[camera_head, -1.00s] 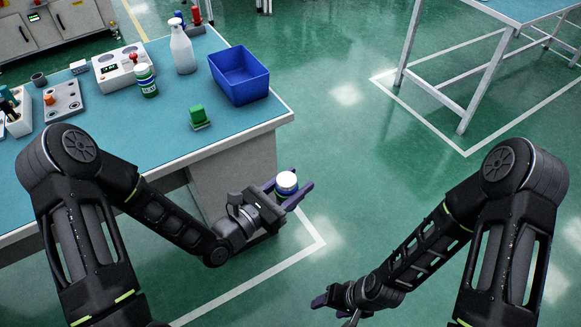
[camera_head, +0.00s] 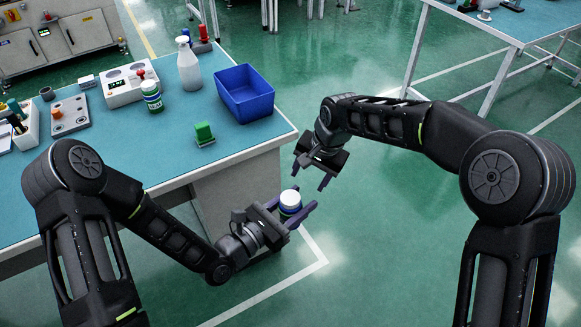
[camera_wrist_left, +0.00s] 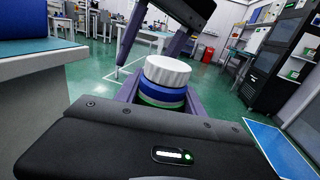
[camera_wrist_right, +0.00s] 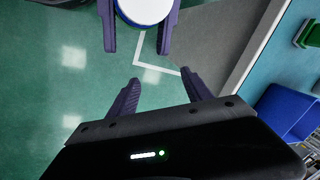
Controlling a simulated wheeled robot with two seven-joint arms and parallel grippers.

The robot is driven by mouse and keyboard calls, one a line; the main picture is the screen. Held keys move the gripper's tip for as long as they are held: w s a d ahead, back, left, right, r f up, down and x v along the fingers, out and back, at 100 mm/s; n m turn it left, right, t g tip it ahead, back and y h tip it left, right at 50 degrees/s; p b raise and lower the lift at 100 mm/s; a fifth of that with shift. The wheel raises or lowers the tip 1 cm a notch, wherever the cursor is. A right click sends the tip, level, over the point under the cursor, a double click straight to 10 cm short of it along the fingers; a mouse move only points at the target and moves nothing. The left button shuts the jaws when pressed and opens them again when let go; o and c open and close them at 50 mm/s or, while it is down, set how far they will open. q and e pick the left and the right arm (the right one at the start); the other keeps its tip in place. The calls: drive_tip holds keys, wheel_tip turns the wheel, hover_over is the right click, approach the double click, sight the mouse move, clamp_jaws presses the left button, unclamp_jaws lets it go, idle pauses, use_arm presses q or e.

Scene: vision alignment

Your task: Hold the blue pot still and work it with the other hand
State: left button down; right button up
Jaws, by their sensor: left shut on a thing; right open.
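The blue pot (camera_head: 290,209) has a white ribbed lid and a blue band, with some green low down in the left wrist view (camera_wrist_left: 162,94). My left gripper (camera_head: 303,202) is shut on it and holds it upright over the floor, off the table's corner. My right gripper (camera_head: 311,178) is open and empty, just above and beyond the pot, its fingers pointing down toward it. In the right wrist view the lid (camera_wrist_right: 145,8) is at the top edge, ahead of the open fingers (camera_wrist_right: 160,76) and apart from them.
The blue-topped table (camera_head: 165,165) is on the left. Another table (camera_head: 500,25) stands at the far right.

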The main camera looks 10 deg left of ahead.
sight(291, 197)
drive_tip(key=s+a+r+m+h, duration=0.1)
drive_tip(key=s+r+m, duration=0.1)
drive_tip(key=s+r, duration=0.1)
drive_tip(key=s+a+r+m+g, duration=0.1)
drive_tip(key=s+r+m, duration=0.1)
drive_tip(key=r, duration=0.3)
drive_tip(key=s+a+r+m+h, duration=0.1)
drive_tip(key=s+r+m, duration=0.1)
drive_tip(key=s+r, duration=0.2)
drive_tip(key=shift+a+m+g+h, duration=0.3)
drive_tip(key=shift+a+g, duration=0.05)
drive_tip(key=shift+g, duration=0.05)
drive_tip(key=shift+f, duration=0.1)
drive_tip(key=shift+f, duration=3.9)
drive_tip(key=shift+c, duration=0.2)
clamp_jaws()
